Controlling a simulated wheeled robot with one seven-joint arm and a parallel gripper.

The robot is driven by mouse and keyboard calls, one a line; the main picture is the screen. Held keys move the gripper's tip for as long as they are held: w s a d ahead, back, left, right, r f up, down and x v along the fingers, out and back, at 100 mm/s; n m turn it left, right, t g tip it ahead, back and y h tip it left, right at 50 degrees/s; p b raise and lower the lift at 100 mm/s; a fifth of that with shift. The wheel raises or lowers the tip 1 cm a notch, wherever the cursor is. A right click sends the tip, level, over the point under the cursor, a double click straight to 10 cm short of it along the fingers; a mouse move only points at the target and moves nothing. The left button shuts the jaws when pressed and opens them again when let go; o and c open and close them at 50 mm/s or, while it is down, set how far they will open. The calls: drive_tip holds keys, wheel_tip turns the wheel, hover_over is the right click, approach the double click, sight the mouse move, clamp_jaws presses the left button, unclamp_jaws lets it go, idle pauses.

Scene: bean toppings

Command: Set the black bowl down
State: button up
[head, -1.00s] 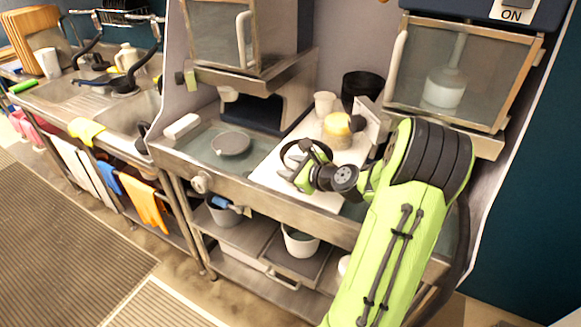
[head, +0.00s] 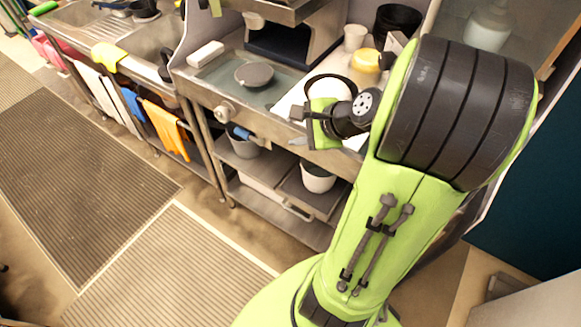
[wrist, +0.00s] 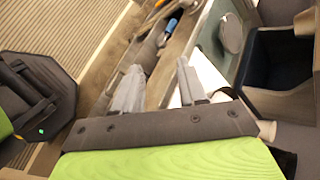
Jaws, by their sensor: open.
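The black bowl (head: 331,80) shows as a dark rim around a pale inside. It rests on the white board on the counter, partly hidden by my gripper and arm. My gripper (head: 298,127) is open in front of the bowl, over the counter's front edge, and looks apart from it. In the wrist view, the two grey fingers (wrist: 158,88) are spread with nothing between them. A short dark curve (wrist: 221,93) beside the right finger may be part of the bowl's rim.
A yellow-topped container (head: 366,60), a pale cup (head: 355,38) and a black pot (head: 398,19) stand behind. The floor in front is clear.

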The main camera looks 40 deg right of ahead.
drive_tip(key=s+a+r+n+g, duration=0.1)
drive_tip(key=s+a+n+g, duration=0.15)
drive_tip(key=a+n, duration=0.7)
drive_tip(key=s+a+r+n+h, duration=0.1)
drive_tip(key=s+a+r+n, duration=0.1)
drive_tip(key=s+n, duration=0.3)
drive_tip(key=s+a+r+n+g+h, duration=0.1)
drive_tip(key=s+a+r+n, duration=0.1)
drive_tip(key=s+n, duration=0.4)
drive_tip(key=shift+s+a+n, duration=0.2)
drive_tip(key=shift+a+n, duration=0.35)
drive_tip(key=shift+a, duration=0.3)
drive_tip(key=shift+r, duration=0.1)
